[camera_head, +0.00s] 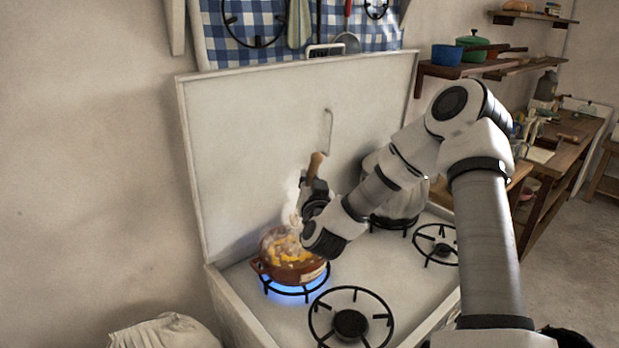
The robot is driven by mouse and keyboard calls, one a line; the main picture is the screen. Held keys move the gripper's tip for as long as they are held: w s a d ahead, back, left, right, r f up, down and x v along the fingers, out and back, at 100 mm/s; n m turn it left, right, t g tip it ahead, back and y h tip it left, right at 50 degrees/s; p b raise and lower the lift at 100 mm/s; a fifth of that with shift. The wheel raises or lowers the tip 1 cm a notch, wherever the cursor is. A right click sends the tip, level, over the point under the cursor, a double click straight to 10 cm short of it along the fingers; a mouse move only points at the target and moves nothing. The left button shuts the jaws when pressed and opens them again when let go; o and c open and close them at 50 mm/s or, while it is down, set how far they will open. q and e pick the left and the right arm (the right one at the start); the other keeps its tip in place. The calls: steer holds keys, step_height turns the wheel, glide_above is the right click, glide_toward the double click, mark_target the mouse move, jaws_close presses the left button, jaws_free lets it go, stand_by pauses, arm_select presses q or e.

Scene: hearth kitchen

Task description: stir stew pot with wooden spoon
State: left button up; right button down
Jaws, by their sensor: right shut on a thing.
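A brown stew pot (284,268) with orange and pale chunks in it sits on the back-left burner, with a blue flame under it. My right gripper (306,200) is above the pot's right side, shut on the wooden spoon (316,165). The spoon's handle end sticks up above the gripper. Its lower part is mostly hidden by the gripper and steam, so I cannot tell how deep it reaches into the stew. My left gripper is not in view.
A white lidded pot (400,203) stands on another burner behind my right arm. An empty front burner (350,324) and a right burner (437,243) are bare. The raised white stove lid (270,140) stands behind. A wooden workbench (560,160) is at the right.

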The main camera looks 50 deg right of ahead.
step_height(320, 180, down, 11)
steer(key=b, duration=0.8)
steer(key=shift+r+b, duration=0.2)
steer(key=shift+b, duration=0.1)
steer(key=shift+w, duration=0.1)
